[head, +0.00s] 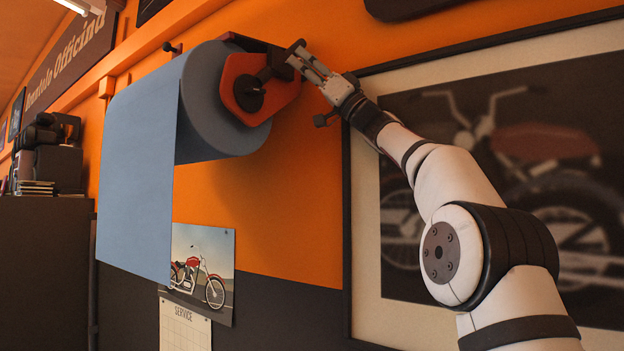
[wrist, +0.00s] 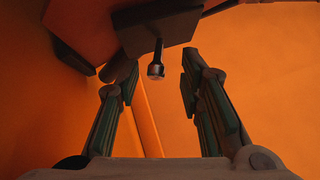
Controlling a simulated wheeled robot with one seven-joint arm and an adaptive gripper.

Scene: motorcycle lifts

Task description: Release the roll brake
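A large blue paper roll (head: 218,110) hangs in a wall holder, its sheet hanging down on the left. The holder's red-orange end plate (head: 275,98) carries a dark hub and arm (head: 250,93) running up to a dark block. This looks like the brake, but I cannot be sure. My gripper (head: 298,55) is at the upper right of the plate, close to the dark block. In the wrist view, my gripper (wrist: 157,76) is open, fingers apart. A short dark pin with a pale tip (wrist: 156,68) hangs from a dark block (wrist: 158,28) and appears between the fingertips. Contact is not visible.
A framed motorcycle picture (head: 362,230) hangs on the wall to the right, behind my arm. A motorcycle poster (head: 203,262) and a service calendar (head: 185,328) hang below the roll. A dark cabinet (head: 45,270) stands at the left. The orange wall is close behind.

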